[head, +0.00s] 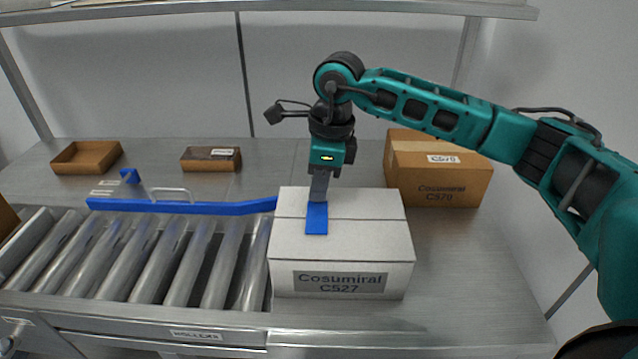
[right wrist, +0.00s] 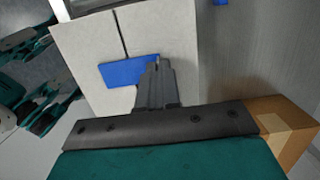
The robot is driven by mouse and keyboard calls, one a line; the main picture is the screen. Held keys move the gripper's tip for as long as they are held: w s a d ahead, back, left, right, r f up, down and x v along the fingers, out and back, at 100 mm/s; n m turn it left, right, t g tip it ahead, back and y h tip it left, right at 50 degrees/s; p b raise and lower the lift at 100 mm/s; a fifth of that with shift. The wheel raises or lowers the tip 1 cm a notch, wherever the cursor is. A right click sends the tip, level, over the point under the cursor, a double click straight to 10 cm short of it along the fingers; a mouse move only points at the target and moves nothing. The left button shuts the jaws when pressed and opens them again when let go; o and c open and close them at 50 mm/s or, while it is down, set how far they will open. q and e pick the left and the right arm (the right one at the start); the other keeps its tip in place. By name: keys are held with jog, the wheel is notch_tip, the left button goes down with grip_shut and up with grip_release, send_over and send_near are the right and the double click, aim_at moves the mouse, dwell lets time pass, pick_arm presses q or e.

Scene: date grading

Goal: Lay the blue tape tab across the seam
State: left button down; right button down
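The blue tape tab (head: 316,219) is at the top of the white carton (head: 365,232), crossing the line of its seam (head: 368,219). In the right wrist view the tab (right wrist: 125,73) spans the end of the visible dark seam (right wrist: 122,35). Whether it lies flat against the carton all along is hard to tell. My right gripper (head: 318,198) points down over the carton, its fingers together at one end of the tab. In the right wrist view the fingertips (right wrist: 157,65) are shut on that end. My left gripper does not show in the head view.
A blue guide bar (head: 180,207) spans the roller conveyor (head: 150,255) and ends near the carton's left side. A brown carton (head: 440,175) stands behind right. Two small brown trays (head: 87,157) (head: 211,168) lie at the back. The bench is clear right of the white carton.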

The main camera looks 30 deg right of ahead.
jog(key=c, duration=1.3)
grip_release()
jog(key=shift+c, duration=0.5)
jog(key=shift+r, duration=0.1)
jog(key=shift+r+p, duration=2.35)
jog(key=shift+r, duration=1.1)
jog(key=shift+f, duration=0.1)
